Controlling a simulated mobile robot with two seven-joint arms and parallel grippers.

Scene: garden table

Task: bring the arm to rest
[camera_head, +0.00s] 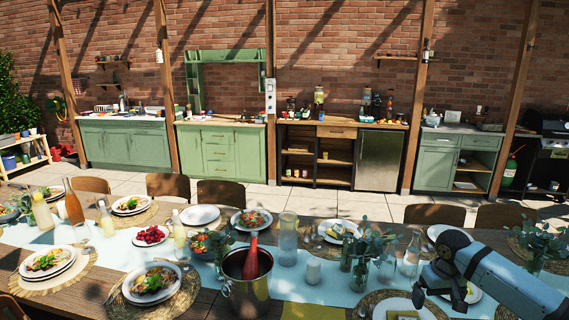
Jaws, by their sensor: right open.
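My right arm (505,282) reaches in from the lower right corner, pale blue with dark joints. Its gripper (438,296) points down over the right part of the table, with its dark fingers apart and nothing seen between them. It is above or close to a plate with a yellowish item (402,313) on a woven mat; the exact height is hard to tell. My left gripper is not in view.
The wooden table (95,290) with a pale runner is crowded. A metal bucket (247,296) holds a red object. Nearby stand a glass pitcher (288,240), an orange bottle (73,205), food plates (152,281) and leafy vases (362,268). Chairs (220,193) line the far side.

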